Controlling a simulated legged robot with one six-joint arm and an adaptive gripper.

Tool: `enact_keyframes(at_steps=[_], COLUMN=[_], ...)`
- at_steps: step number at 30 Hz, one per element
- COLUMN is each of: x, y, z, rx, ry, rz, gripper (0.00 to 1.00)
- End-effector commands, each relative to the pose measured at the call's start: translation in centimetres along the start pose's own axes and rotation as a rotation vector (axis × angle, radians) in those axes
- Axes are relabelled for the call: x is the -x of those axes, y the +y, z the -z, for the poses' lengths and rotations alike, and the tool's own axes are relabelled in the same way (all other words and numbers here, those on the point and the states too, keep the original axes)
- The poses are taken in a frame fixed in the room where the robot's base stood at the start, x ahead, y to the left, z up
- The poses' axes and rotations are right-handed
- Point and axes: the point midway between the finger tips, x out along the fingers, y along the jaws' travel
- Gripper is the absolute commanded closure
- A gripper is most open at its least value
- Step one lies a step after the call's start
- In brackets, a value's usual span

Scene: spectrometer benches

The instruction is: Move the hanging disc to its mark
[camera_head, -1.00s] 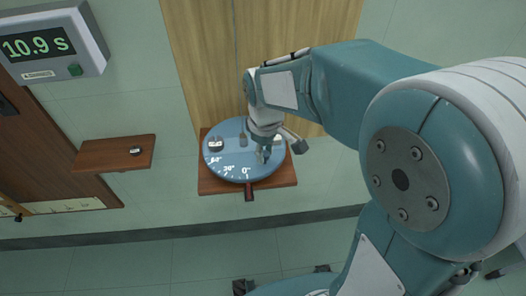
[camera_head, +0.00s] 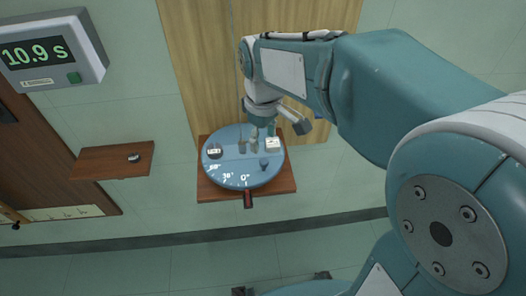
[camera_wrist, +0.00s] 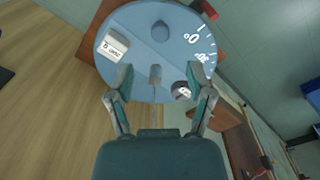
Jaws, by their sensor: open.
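The blue round disc (camera_head: 228,180) with white degree marks lies level over a wooden shelf; its 0° mark is near a red pointer (camera_head: 248,199) at the front edge. A thin wire runs down to a grey centre piece (camera_head: 242,146). A small dark blue knob (camera_head: 264,163) stands on the disc. My gripper (camera_head: 254,143) is open and empty above the disc, near its centre. In the wrist view, my fingertips (camera_wrist: 163,84) are apart, with the grey centre piece (camera_wrist: 155,74) between them in the picture; contact cannot be told. The knob (camera_wrist: 160,31) is beyond them.
A labelled dark weight (camera_head: 214,151) and a white-topped block (camera_head: 273,144) sit on the disc. The wooden shelf (camera_head: 225,193) is below. A timer (camera_head: 50,50) reads 10.9 s. A small side shelf (camera_head: 100,163) is at left. A wooden panel stands behind.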

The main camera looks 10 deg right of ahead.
Motion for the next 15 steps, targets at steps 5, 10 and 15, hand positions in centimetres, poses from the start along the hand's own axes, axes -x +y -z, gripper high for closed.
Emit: enact_keyframes(at_steps=[5, 10, 15], x=[3.1, 4.4, 4.5], y=[0.0, 0.0, 0.0], z=[0.1, 0.1, 0.0], rx=[0.000, 0.000, 0.000], ry=[0.001, 0.000, -0.002], rz=[-0.001, 0.000, 0.000], gripper=[0.32, 0.32, 0.32])
